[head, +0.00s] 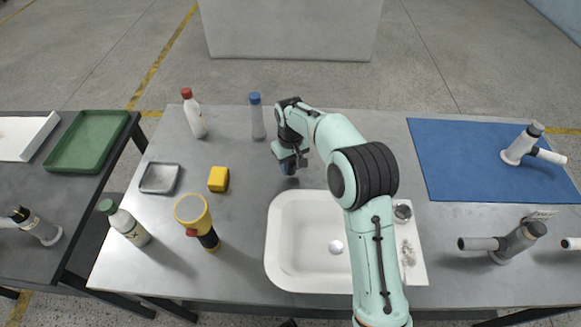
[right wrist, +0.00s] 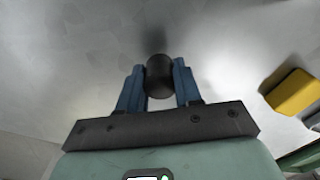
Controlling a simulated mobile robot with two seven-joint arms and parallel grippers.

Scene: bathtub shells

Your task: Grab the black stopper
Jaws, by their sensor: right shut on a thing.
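The black stopper (right wrist: 159,77) is a small dark cylinder in the right wrist view. It sits between the two blue fingers of my right gripper (right wrist: 158,88), which is shut on it. In the head view my right gripper (head: 288,168) is over the grey table, just beyond the back left of the white bathtub shell (head: 274,268). My left gripper is not in view.
A yellow block (head: 218,179), a metal tray (head: 160,178), a yellow flashlight (head: 194,212) and a green-capped bottle (head: 125,224) stand left. Red-capped (head: 194,115) and blue-capped (head: 257,118) bottles stand behind. A blue mat (head: 465,165) lies right.

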